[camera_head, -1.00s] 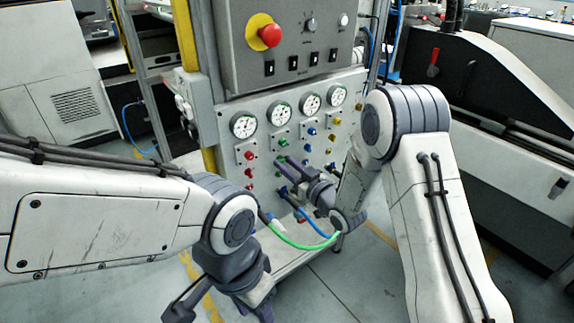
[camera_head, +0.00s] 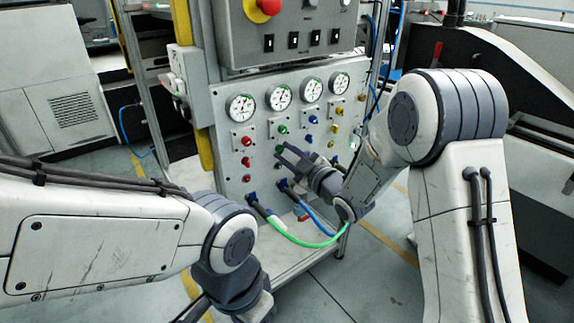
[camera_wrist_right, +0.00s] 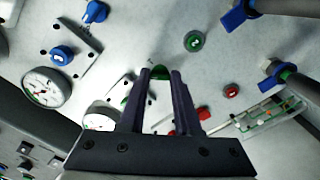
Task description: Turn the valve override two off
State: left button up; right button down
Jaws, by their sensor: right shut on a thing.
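The valve panel (camera_head: 225,150) stands ahead, with columns of coloured knobs under round gauges. My right gripper (camera_head: 280,153) reaches the second column from the left, where the knobs are green. In the right wrist view my right gripper (camera_wrist_right: 160,74) is shut on a green knob (camera_wrist_right: 158,71), mostly hidden between the fingertips. Another green knob (camera_wrist_right: 193,41) is free beside it. I cannot read the labels or the held knob's turn angle. My left gripper is at the lower edge of the head view (camera_head: 192,312), mostly cut off; its fingers cannot be judged.
Red knobs (camera_head: 247,142) are to the left of the green ones, blue knobs (camera_head: 313,119) to the right. A green hose (camera_head: 300,242) and a blue hose (camera_head: 316,222) hang below. A control box (camera_head: 290,57) with a red button (camera_head: 269,6) overhangs the panel.

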jog(key=shift+f+n+b, duration=0.1)
jog(key=shift+n+b, duration=4.9)
jog(key=shift+b, duration=0.8)
jog(key=c, duration=0.6)
grip_release()
jog(key=p+v, duration=0.1)
jog(key=v, duration=0.9)
jog(key=shift+s+d, duration=0.15)
jog(key=shift+s, duration=0.05)
